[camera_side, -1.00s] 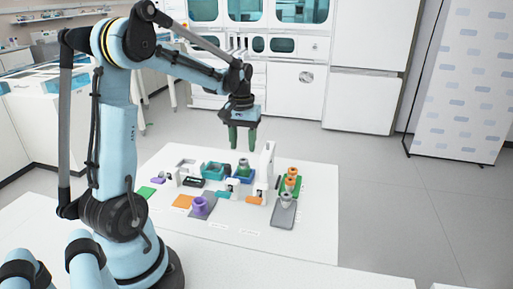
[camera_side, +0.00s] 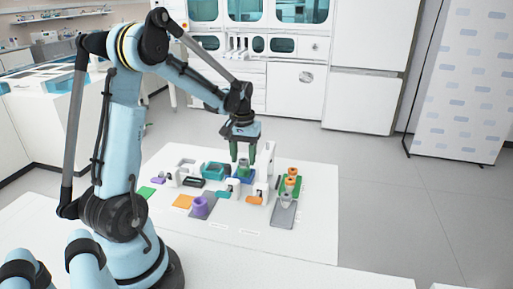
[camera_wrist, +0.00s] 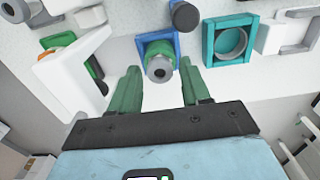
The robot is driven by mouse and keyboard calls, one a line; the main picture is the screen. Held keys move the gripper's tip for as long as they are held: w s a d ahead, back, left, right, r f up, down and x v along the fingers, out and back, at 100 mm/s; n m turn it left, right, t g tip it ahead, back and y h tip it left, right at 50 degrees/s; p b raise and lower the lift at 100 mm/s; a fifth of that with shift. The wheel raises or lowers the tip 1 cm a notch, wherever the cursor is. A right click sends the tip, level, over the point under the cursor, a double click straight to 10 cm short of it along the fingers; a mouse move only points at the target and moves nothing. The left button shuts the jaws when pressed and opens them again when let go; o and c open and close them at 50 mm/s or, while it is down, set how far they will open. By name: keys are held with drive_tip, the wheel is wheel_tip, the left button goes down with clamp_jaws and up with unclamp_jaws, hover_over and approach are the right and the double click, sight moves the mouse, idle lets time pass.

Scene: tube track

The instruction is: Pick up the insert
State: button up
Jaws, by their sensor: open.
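The insert, which I take to be the grey round part with a hole in its top (camera_wrist: 159,69), stands in a blue square holder with green around it. In the side view, the insert (camera_side: 243,163) is partly hidden by my gripper. The blue holder (camera_wrist: 175,43) shows around it in the wrist view. My gripper (camera_side: 243,159) is open and points down, with its green fingers low over the holder. In the wrist view, one finger is on each side of the insert, with gaps between. I cannot tell whether the fingertips are down at its height.
A teal square fixture with a round opening (camera_wrist: 209,42) is close to the right of the holder. A dark cylinder (camera_wrist: 185,16) stands just beyond. A white upright block (camera_wrist: 72,80) is on the left. A purple cup (camera_side: 200,205) stands nearer the front.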

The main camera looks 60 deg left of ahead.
sight(243, 159)
drive_tip(key=c, duration=0.7)
drive_tip(key=shift+r, duration=2.75)
drive_tip(key=shift+r, duration=0.15)
